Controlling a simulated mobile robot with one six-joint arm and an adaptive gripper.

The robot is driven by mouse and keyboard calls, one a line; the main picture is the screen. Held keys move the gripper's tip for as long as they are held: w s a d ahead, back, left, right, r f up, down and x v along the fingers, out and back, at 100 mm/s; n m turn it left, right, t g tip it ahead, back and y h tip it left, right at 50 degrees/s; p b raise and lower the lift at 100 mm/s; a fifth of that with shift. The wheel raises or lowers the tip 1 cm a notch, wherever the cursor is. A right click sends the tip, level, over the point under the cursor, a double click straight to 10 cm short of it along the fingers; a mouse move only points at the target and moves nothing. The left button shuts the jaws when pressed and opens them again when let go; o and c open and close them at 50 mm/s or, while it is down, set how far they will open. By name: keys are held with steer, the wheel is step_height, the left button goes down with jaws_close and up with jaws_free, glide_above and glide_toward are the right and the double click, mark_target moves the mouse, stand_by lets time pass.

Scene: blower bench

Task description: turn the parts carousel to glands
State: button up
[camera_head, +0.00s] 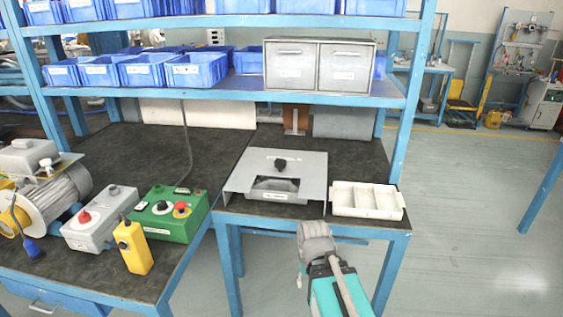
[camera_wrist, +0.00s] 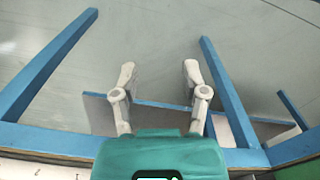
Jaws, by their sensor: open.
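The parts carousel appears to be the grey sloped housing (camera_head: 233,184) on the right part of the bench. It has a black knob (camera_head: 280,164) on its top face and a cut-out window (camera_head: 275,184) in front. The label below the window is too small to read, and I cannot tell which compartment shows. My gripper (camera_wrist: 158,72) is open and empty in the wrist view, its two pale fingers apart above the floor and blue legs. In the head view my arm is low in front of the bench, right of the carousel, not touching it.
A white divided tray (camera_head: 367,214) stands right of the carousel. A green control box (camera_head: 172,216), a yellow pendant (camera_head: 133,246) and a grey box with a red knob (camera_head: 98,220) are left. A blue shelf (camera_head: 180,92) with bins and grey drawers overhangs behind.

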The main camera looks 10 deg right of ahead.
steer(key=o, duration=0.3)
steer(key=shift+o, duration=1.1)
steer(key=shift+w+r, duration=0.2)
steer(key=shift+r, duration=0.05)
steer(key=shift+o, duration=0.4)
steer(key=w+a+r+p, duration=0.1)
steer(key=w+r+p, duration=0.6)
steer(key=w, duration=0.4)
steer(key=shift+w+a+r+m+p, duration=0.2)
steer(key=shift+a+r+m+p, duration=0.05)
steer(key=shift+m+p, duration=0.2)
step_height(320, 180, up, 20)
steer(key=m+p, duration=0.3)
steer(key=p, duration=1.7)
glide_above(280, 161)
steer(key=shift+w+d, duration=0.1)
steer(key=shift+w, duration=0.05)
steer(key=shift+f, duration=0.1)
step_height(280, 161, down, 14)
steer(key=b, duration=1.3)
steer(key=shift+r+b, duration=0.25)
steer(key=shift+b, duration=0.1)
steer(key=shift+c, duration=0.3)
